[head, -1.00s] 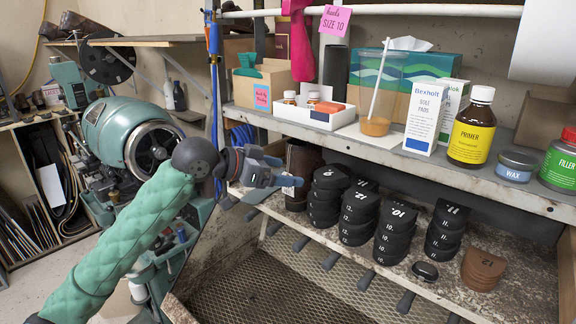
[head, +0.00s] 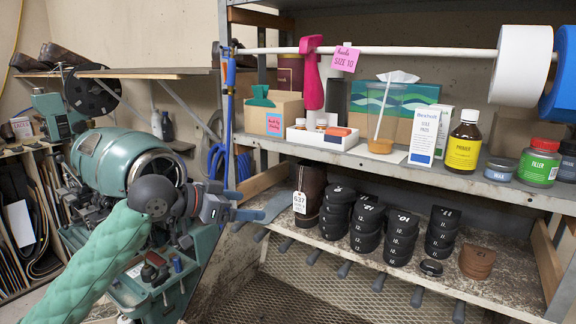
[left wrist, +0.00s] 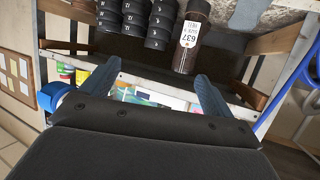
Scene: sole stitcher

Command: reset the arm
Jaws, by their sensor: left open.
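My left gripper (head: 256,200) is open and empty in front of the left end of the lower shelf. Its green padded arm comes in from the lower left, in front of the green stitching machine (head: 122,162). In the left wrist view, its two blue-grey fingers (left wrist: 158,75) stand wide apart with nothing between them. A dark brown boot shaft (head: 310,192) with a white tag reading 637 stands just right of the gripper; it also shows in the left wrist view (left wrist: 194,52). My right gripper is not in view.
Stacks of black heel pieces (head: 401,236) and a brown stack (head: 477,261) sit on the lower shelf. The upper shelf (head: 480,181) holds a white tray (head: 322,137), a yellow-labelled primer bottle (head: 463,145) and tins. Blue cable (head: 216,165) hangs behind the gripper.

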